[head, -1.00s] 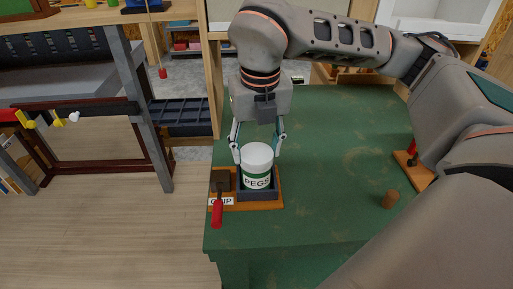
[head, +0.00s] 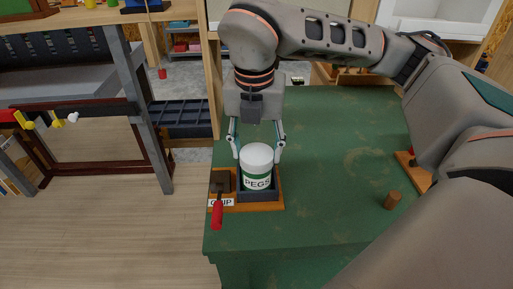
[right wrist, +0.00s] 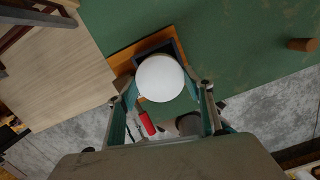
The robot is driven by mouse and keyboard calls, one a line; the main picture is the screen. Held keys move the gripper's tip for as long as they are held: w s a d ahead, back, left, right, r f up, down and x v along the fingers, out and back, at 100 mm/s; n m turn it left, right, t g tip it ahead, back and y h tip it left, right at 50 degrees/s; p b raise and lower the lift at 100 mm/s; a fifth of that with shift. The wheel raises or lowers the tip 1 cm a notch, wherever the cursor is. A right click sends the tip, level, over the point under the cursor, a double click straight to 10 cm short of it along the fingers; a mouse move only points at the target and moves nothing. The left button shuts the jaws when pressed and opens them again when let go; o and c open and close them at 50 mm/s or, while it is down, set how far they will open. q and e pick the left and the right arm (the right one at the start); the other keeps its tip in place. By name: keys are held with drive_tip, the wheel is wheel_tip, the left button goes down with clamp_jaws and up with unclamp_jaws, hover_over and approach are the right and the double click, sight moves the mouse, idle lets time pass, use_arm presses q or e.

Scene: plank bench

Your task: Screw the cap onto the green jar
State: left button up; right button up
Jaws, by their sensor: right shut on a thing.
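The jar (head: 257,183), with green bands and a PEGS label, stands upright in a dark square holder (head: 243,195) on a wooden board. The white cap (head: 258,155) sits on top of the jar; in the right wrist view the round cap (right wrist: 160,78) hides the jar below it. I cannot tell how far it is threaded. My right gripper (head: 259,157) points down from above with one finger on each side of the cap, shut on it. My left gripper is not in view.
A clamp with a red handle (head: 217,214) and a GRIP label sits at the board's left. A wooden peg (head: 392,200) stands on the green bench (head: 325,215) to the right. The bench between them is clear.

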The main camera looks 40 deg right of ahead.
sight(253, 158)
drive_tip(key=shift+m, duration=0.4)
drive_tip(key=m, duration=0.2)
drive_tip(key=shift+m, duration=0.4)
drive_tip(key=o, duration=0.9)
drive_tip(key=shift+o, duration=0.2)
wheel_tip(253, 158, up, 12)
drive_tip(key=a, duration=0.1)
drive_tip(key=shift+s+a, duration=0.15)
drive_tip(key=shift+s, duration=0.15)
